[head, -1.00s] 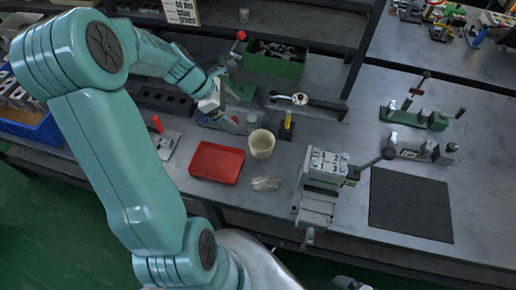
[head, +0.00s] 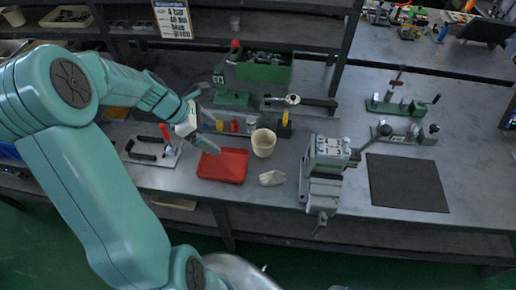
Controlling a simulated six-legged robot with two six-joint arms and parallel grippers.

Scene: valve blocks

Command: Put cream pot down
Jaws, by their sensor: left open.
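The cream pot (head: 263,143) stands upright on the grey bench, at the back right corner of a red tray (head: 223,166). My left gripper (head: 211,127) is open and empty, to the left of the pot and apart from it. Its fingers point right, above the bench behind the tray. The inside of the pot looks empty from here. My right gripper does not show.
A grey vise (head: 325,180) stands right of the pot, with a crumpled pale cloth (head: 272,178) between. Small coloured items and a green bin (head: 264,68) are behind. A dark mat (head: 407,183) lies bare at right.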

